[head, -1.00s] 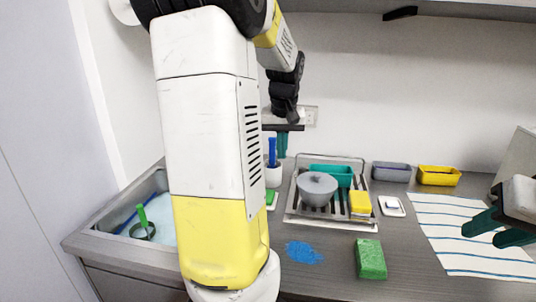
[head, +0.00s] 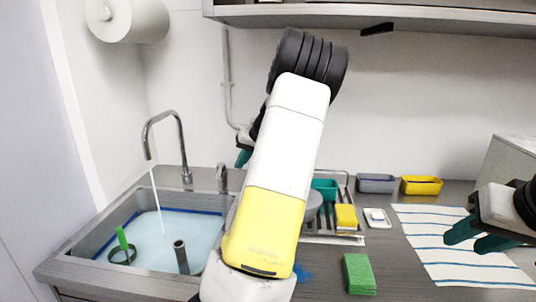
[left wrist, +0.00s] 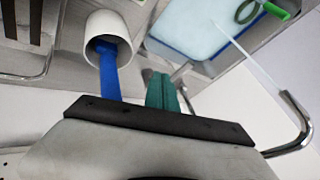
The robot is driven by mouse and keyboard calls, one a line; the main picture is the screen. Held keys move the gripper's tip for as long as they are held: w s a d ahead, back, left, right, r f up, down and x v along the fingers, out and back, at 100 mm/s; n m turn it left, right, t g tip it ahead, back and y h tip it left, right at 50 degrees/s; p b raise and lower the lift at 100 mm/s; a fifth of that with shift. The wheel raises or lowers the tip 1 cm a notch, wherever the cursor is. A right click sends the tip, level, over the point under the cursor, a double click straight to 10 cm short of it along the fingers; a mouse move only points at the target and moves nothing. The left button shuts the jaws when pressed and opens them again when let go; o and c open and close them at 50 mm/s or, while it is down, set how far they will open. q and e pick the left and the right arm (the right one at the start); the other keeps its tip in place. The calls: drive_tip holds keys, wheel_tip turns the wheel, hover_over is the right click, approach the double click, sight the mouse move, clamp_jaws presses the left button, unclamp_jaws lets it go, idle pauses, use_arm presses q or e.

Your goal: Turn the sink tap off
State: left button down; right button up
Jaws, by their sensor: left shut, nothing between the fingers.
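The sink tap (head: 182,150) is a tall curved metal spout behind the basin; a thin stream of water (head: 157,200) runs from it. A short metal post (head: 222,176), which looks like the tap's handle, stands to its right. My left gripper (head: 243,157) is shut and empty, above and to the right of that post in the head view, partly hidden by my arm. In the left wrist view its teal fingers (left wrist: 162,92) are together, and the spout (left wrist: 297,115) is at right. I cannot tell if they touch the post. My right gripper (head: 477,238) is open over the striped cloth.
The sink (head: 90,250) holds pale water, a green-handled item (head: 123,243) and a dark-topped grey tube (head: 181,257). A white cup (left wrist: 105,32) with a blue-handled tool (left wrist: 109,75) stands near my left gripper. A green sponge (head: 358,273) lies on the counter.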

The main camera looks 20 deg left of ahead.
sight(218, 174)
use_arm(q)
drive_tip(key=a+f, duration=0.1)
drive_tip(key=s+a+f, duration=0.1)
drive_tip(key=a, duration=0.1)
drive_tip(key=s+a+f, duration=0.1)
drive_tip(key=shift+a, duration=0.35)
drive_tip(key=shift+s+a+r+m+t, duration=0.1)
drive_tip(key=shift+s+a+m+t, duration=0.5)
drive_tip(key=shift+s+a, duration=0.65)
drive_tip(key=shift+a, duration=0.35)
